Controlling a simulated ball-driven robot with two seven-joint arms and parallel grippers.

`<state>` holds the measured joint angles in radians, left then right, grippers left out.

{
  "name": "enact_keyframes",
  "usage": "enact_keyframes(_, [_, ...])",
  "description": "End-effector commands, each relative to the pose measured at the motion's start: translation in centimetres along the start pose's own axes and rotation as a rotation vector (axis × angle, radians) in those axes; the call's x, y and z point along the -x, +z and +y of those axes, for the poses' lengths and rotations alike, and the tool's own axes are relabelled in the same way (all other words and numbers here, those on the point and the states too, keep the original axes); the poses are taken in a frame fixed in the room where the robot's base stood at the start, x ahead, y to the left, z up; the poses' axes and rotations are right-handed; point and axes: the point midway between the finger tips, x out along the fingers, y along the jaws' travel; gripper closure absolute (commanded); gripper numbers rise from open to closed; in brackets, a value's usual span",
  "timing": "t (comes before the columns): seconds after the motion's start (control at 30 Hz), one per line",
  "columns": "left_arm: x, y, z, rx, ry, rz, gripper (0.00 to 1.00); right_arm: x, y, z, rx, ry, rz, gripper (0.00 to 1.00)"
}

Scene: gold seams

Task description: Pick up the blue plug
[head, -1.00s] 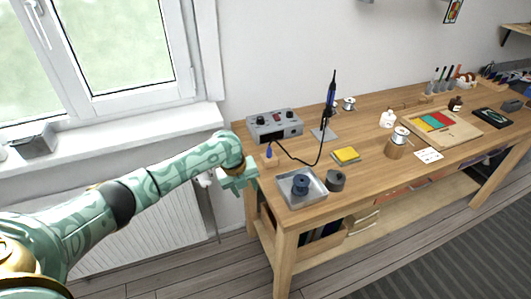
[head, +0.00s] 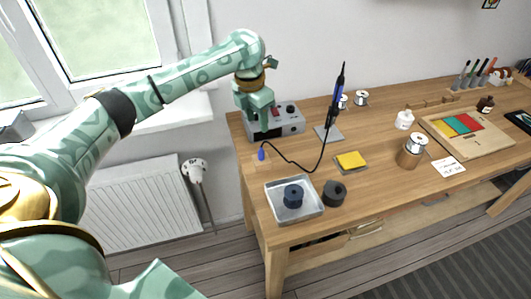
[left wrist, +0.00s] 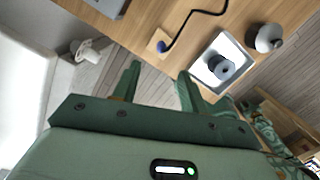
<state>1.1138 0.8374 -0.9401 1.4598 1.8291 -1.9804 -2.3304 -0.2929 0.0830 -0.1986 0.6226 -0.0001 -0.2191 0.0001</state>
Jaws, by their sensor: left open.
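The blue plug (head: 261,155) stands near the left end of the workbench, on a small wooden block, with a black cable running from it to the blue-handled soldering iron (head: 336,93). In the left wrist view the plug (left wrist: 162,46) shows just beyond the fingertips, between their lines. My left gripper (head: 259,122) is open and empty. In the head view it hangs in front of the grey station box (head: 283,121), above and behind the plug, apart from it. My right gripper is not in view.
A metal tray (head: 309,213) holding a dark spool is in front of the plug, with a dark round piece (head: 335,193) beside it. A yellow sponge (head: 350,160) lies to the right. The window sill and radiator (head: 130,205) are left of the bench.

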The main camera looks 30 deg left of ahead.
Motion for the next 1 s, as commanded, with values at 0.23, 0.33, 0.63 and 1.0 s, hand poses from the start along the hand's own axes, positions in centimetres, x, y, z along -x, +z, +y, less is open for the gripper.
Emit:
enact_keyframes(0.23, [-6.5,-0.1,-0.1,0.003,-0.003,0.004,0.57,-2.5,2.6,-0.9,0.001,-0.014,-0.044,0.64])
enact_keyframes(0.33, [-7.5,-0.1,-0.1,0.003,-0.001,0.002,0.57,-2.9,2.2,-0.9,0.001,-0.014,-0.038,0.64])
enact_keyframes(0.63, [-10.2,-0.5,-0.4,0.003,-0.002,0.003,0.57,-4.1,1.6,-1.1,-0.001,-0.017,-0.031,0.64])
enact_keyframes(1.0, [-12.9,-0.6,-0.5,0.002,0.002,-0.001,0.57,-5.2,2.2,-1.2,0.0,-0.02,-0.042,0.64])
